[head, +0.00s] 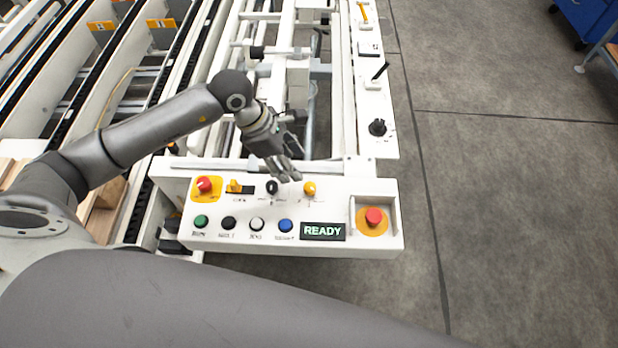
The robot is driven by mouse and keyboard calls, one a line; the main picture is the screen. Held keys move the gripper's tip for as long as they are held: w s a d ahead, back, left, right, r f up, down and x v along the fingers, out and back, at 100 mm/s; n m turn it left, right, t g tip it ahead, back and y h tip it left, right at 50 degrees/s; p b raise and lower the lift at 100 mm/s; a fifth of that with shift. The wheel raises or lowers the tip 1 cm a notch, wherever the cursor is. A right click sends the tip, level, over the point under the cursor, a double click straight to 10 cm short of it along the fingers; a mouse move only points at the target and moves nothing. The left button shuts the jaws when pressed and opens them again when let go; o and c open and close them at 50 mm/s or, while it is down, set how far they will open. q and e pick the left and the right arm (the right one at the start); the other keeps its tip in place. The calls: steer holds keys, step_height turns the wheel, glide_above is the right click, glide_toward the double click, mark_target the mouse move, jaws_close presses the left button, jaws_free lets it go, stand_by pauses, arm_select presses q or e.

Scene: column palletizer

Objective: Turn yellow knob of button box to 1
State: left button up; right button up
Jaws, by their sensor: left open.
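The button box (330,218) is a white panel in the middle of the head view. Its yellow knob (309,188) sits in the upper row, right of a black knob (272,187). The marks around the yellow knob are too small to read. My left gripper (290,175) is open above the back edge of the box, just up and left of the yellow knob. Its fingers point down toward the panel and appear apart from the knob. I cannot tell the exact gap. My right gripper is not in view.
The box also carries a red button on yellow (204,184), a yellow switch (235,186), green (201,221) and blue (285,226) buttons, a READY display (323,231) and a large red button (374,216). White machine frames stand behind. Grey floor (500,200) is clear at right.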

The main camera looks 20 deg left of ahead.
mark_target(309, 186)
arm_select(q)
steer(key=p+x, duration=0.2)
steer(key=x, duration=0.8)
steer(key=shift+d+f, duration=0.1)
steer(key=shift+d, duration=0.15)
